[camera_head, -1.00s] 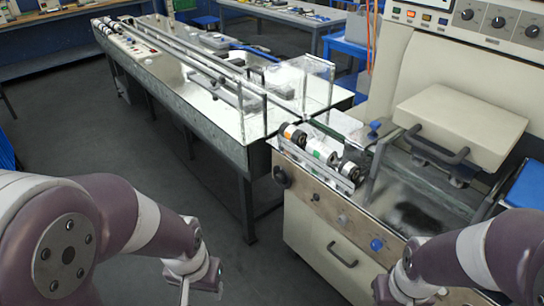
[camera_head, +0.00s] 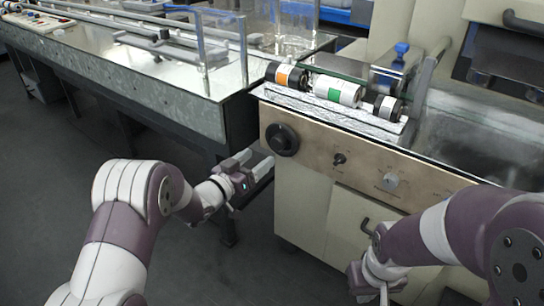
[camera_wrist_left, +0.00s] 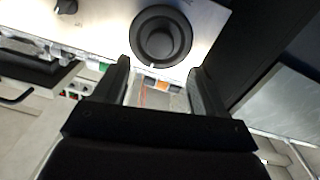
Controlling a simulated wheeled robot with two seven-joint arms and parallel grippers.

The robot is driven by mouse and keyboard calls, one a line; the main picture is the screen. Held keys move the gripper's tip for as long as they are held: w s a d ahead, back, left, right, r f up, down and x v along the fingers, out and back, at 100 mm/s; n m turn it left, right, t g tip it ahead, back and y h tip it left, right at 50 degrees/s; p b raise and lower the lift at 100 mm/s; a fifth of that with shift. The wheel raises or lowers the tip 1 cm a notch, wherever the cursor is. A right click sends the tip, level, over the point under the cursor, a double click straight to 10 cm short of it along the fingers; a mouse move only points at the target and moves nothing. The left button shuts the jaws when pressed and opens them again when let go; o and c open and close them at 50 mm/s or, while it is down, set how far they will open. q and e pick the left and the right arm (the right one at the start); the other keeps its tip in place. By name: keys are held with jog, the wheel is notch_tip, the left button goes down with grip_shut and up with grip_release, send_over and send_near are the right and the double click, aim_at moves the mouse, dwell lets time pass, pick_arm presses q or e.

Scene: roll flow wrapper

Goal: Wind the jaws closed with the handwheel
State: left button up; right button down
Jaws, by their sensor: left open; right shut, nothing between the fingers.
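The handwheel (camera_head: 281,140) is a black round knob on the tan front panel of the wrapper, at its left end. In the left wrist view the handwheel (camera_wrist_left: 160,36) lies ahead, centred just past the fingertips. My left gripper (camera_head: 258,163) is open, just in front of and slightly below the handwheel, with nothing between its fingers (camera_wrist_left: 159,70). It appears apart from the wheel. My right gripper (camera_head: 372,288) is shut and empty, low in front of the cabinet. I cannot pick out the wrapper's jaws or tell how far open they are.
Rollers with orange and green bands (camera_head: 335,90) sit on the machine top above the panel. Smaller knobs (camera_head: 339,159) and (camera_head: 390,181) are right of the handwheel. A long metal bench (camera_head: 205,105) stands to the left.

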aim_at(276, 144)
pick_arm(q)
jog(key=b+x, duration=0.1)
jog(key=x, duration=0.6)
jog(key=shift+f, duration=0.1)
jog(key=shift+w+d, duration=0.2)
jog(key=shift+w, duration=0.05)
jog(key=c, duration=1.1)
jog(key=shift+o, duration=0.2)
jog(key=shift+b, duration=0.3)
